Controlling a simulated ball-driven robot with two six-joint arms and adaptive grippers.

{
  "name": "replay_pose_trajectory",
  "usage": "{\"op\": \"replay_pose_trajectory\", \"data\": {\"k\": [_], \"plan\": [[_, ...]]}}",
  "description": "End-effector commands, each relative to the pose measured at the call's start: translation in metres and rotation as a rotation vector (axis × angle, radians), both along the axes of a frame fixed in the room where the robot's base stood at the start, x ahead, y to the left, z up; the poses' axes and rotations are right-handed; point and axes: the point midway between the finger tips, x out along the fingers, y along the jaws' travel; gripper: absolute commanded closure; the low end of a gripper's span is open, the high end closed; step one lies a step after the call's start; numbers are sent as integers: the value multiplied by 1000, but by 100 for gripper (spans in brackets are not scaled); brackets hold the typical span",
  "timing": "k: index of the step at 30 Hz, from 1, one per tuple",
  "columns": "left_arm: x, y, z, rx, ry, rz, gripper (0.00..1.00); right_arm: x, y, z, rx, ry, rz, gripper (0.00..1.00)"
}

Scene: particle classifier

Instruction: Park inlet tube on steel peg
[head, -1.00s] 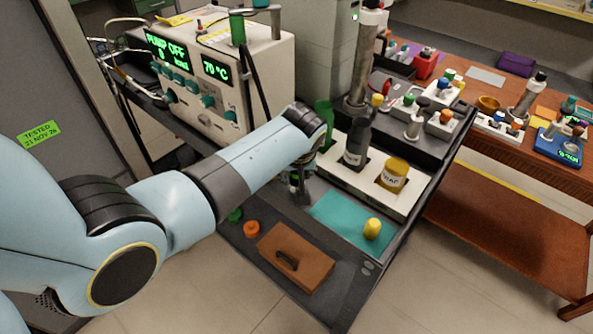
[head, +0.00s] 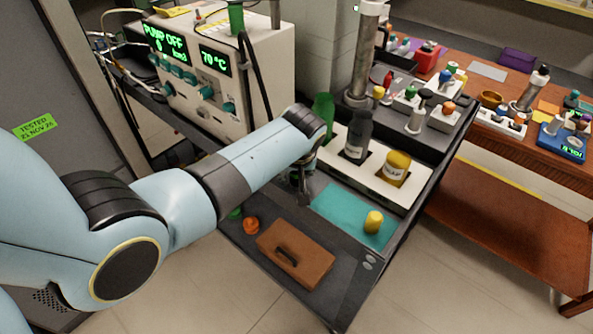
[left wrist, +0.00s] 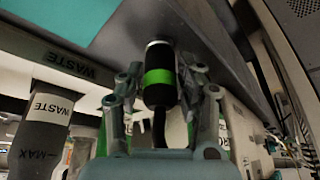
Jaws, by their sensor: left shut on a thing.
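My left gripper (left wrist: 161,86) is shut on the inlet tube's black end piece (left wrist: 157,92), which has a bright green band and a pale metal-looking tip. A dark hose runs from its other end toward my palm. In the head view my left gripper (head: 303,188) is over the dark cart top, beside the teal mat, and its own wrist mostly hides the tube. I cannot make out the steel peg for certain in either view. My right gripper is not in view.
A white rack (head: 405,197) holds a grey waste bottle (head: 357,140) and a yellow-brown bottle (head: 397,166). A yellow-capped vial (head: 373,222) stands on the teal mat (head: 335,207). A brown case (head: 296,254) lies in front. The pump unit (head: 225,100) stands behind my arm.

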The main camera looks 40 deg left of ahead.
Motion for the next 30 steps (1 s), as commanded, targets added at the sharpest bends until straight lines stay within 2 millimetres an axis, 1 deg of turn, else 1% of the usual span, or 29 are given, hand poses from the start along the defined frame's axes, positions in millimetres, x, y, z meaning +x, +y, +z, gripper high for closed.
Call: {"op": "replay_pose_trajectory", "data": {"k": [1, 2, 7, 16, 20, 23, 30], "plan": [[0, 0, -2, 0, 0, 0, 96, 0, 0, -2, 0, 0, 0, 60], [0, 0, -1, 0, 0, 0, 61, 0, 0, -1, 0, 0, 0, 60], [0, 0, -1, 0, 0, 0, 38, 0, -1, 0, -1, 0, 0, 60], [0, 0, 0, -1, 1, 0, 37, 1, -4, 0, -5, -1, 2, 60], [-3, -3, 9, -1, -1, 1, 37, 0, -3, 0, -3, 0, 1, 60], [-8, -7, 23, 0, -2, 1, 37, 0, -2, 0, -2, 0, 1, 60], [-23, -21, 71, -2, -3, 1, 37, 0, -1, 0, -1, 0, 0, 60]]}}
